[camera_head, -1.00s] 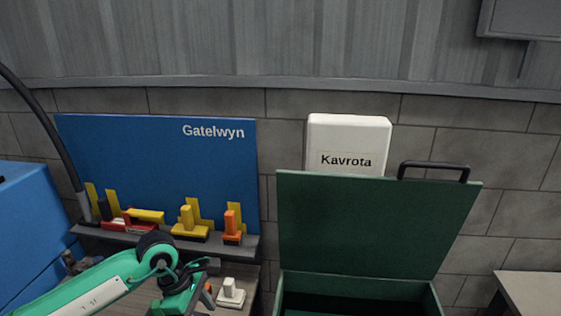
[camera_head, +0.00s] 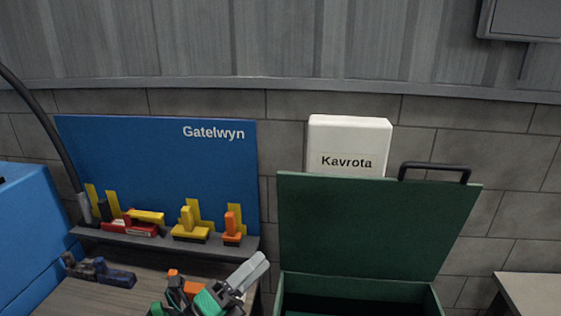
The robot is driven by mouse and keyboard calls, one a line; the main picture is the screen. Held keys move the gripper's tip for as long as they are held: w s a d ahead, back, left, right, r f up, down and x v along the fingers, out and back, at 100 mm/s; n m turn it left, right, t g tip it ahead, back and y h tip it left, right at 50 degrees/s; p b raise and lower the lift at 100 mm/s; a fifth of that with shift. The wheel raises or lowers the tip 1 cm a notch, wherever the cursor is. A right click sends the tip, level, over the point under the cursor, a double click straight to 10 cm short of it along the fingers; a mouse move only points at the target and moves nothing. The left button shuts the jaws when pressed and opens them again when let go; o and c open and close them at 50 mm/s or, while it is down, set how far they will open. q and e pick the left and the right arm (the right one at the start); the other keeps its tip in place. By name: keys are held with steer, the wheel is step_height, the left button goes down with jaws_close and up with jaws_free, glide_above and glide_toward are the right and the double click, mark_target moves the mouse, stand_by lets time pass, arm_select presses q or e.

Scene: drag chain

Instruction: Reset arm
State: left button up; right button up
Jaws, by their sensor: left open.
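My left gripper (camera_head: 248,274), with grey fingers and green and black parts behind them, is at the bottom, left of centre. It is open and nothing shows between its fingers. It is over the right end of the wooden worktop (camera_head: 70,298), in front of the shelf and just left of the green box. Most of its arm is below the picture edge. My right gripper is not in view.
A green box (camera_head: 370,225) stands with its lid raised. A dark shelf (camera_head: 150,242) holds red, yellow and orange tools before a blue board (camera_head: 150,165). A dark blue tool (camera_head: 100,272) lies on the worktop. A blue case (camera_head: 30,235) is at left.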

arm_select(q)
steer(key=w+a+f+n+t+y, duration=0.1)
steer(key=a+f+n+t+y, duration=0.1)
steer(key=a+f+n+y, duration=0.5)
steer(key=w+a+f+n+t+y, duration=0.1)
steer(key=a+f+n+t+y, duration=0.3)
steer(key=n+y, duration=0.6)
steer(key=s+a+f+n+g+y, duration=0.2)
steer(key=s+a+f+n+g, duration=0.45)
steer(key=f+n+g, duration=0.2)
steer(key=s+f+n+g+h, duration=0.1)
steer(key=s+f+n+g, duration=0.3)
steer(key=s, duration=0.5)
steer(key=s+f+n+g, duration=0.2)
steer(key=s+f+g, duration=0.2)
steer(key=s+f, duration=0.35)
step_height(320, 180, down, 30)
steer(key=s+g, duration=0.2)
steer(key=s+a+f, duration=0.2)
steer(key=s+f, duration=0.7)
steer(key=f, duration=0.1)
steer(key=s+a+f+b, duration=0.1)
steer(key=s+a+f, duration=0.1)
steer(key=s+f, duration=0.8)
steer(key=shift+f+m+g, duration=0.35)
steer(key=shift+f+m, duration=0.1)
steer(key=shift+f, duration=0.2)
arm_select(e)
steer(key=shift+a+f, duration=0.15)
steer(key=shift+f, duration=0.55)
